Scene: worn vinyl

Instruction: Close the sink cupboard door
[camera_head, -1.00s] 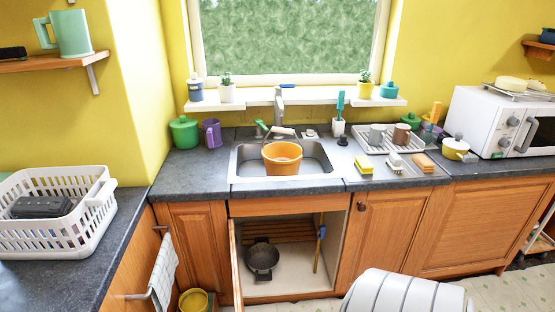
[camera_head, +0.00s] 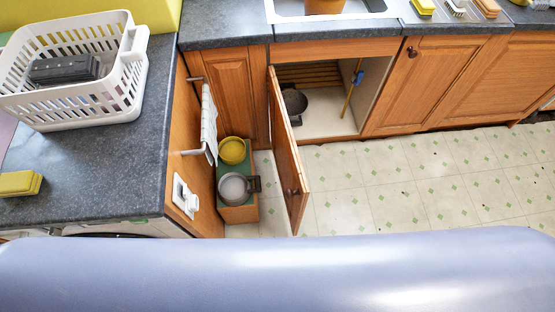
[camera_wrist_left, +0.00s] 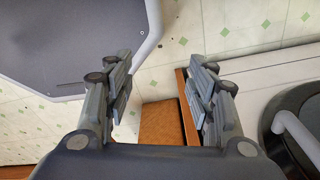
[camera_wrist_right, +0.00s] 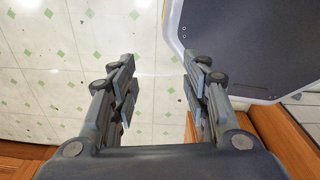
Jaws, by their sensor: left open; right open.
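The sink cupboard door (camera_head: 287,150) stands wide open in the head view, a wooden panel swung out from the left side of the cupboard opening. A round dark knob (camera_head: 292,191) is near its free edge. The open cupboard (camera_head: 325,123) shows a pale floor and a dark pan (camera_head: 295,101). Neither gripper appears in the head view. My left gripper (camera_wrist_left: 163,72) is open and empty in its wrist view, above floor and wooden edges that I cannot identify. My right gripper (camera_wrist_right: 160,65) is open and empty over the tiled floor. Neither touches the door.
A wooden box (camera_head: 238,214) with a yellow pot (camera_head: 232,150) and a grey pan (camera_head: 234,188) stands left of the door. A towel (camera_head: 209,125) hangs from the left cabinet. A white basket (camera_head: 75,115) sits on the left counter. The tiled floor (camera_head: 400,185) right of the door is clear.

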